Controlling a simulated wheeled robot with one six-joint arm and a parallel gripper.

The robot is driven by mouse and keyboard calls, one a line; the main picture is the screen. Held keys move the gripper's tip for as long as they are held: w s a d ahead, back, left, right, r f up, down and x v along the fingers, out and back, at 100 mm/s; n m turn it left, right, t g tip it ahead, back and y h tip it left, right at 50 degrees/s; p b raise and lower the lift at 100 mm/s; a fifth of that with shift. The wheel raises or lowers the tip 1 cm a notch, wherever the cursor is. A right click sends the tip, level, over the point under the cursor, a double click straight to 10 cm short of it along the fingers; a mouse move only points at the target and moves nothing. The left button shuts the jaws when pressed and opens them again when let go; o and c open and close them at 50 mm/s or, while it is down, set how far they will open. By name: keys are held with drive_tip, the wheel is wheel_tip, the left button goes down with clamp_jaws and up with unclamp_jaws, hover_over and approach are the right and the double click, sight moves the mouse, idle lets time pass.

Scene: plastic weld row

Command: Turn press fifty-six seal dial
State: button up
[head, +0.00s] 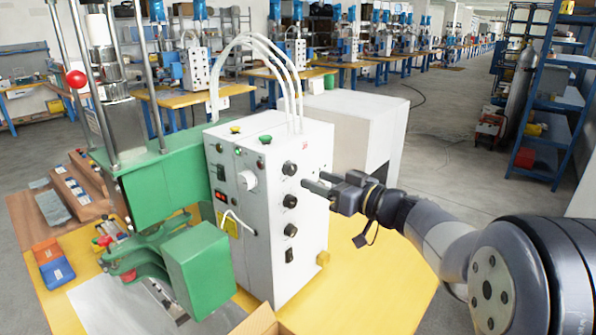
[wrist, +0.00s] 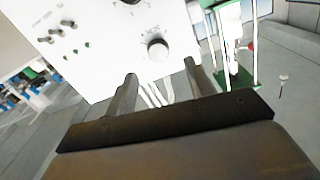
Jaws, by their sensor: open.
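A white control box (head: 262,215) stands on the yellow table. Its right face carries a column of black knobs, the top one (head: 290,168), a middle one (head: 290,201) and a lower one (head: 291,230). Its left face has a white knob (head: 247,180). I cannot read which is the seal dial. My gripper (head: 313,181) is open and empty, close to the right face near the upper black knobs. In the wrist view the open fingers (wrist: 160,72) point at a white panel.
A green press (head: 165,185) stands left of the box. White hoses (head: 290,75) arch over the box top. A plain white cabinet (head: 360,125) stands behind. A cardboard box edge (head: 262,322) is at the front. The yellow table (head: 370,285) is clear at right.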

sight(293, 170)
drive_tip(key=x, duration=0.7)
drive_tip(key=shift+w+d+p, duration=0.1)
drive_tip(key=shift+d+p, duration=0.05)
drive_tip(key=shift+p, duration=0.2)
drive_tip(key=c, duration=1)
drive_tip(key=shift+o, duration=0.2)
drive_tip(key=shift+n, duration=0.4)
drive_tip(key=n+b, duration=0.1)
drive_tip(key=n, duration=0.3)
drive_tip(key=shift+n, duration=0.3)
drive_tip(key=shift+n+b, duration=1.15)
drive_tip(key=shift+n, duration=1.45)
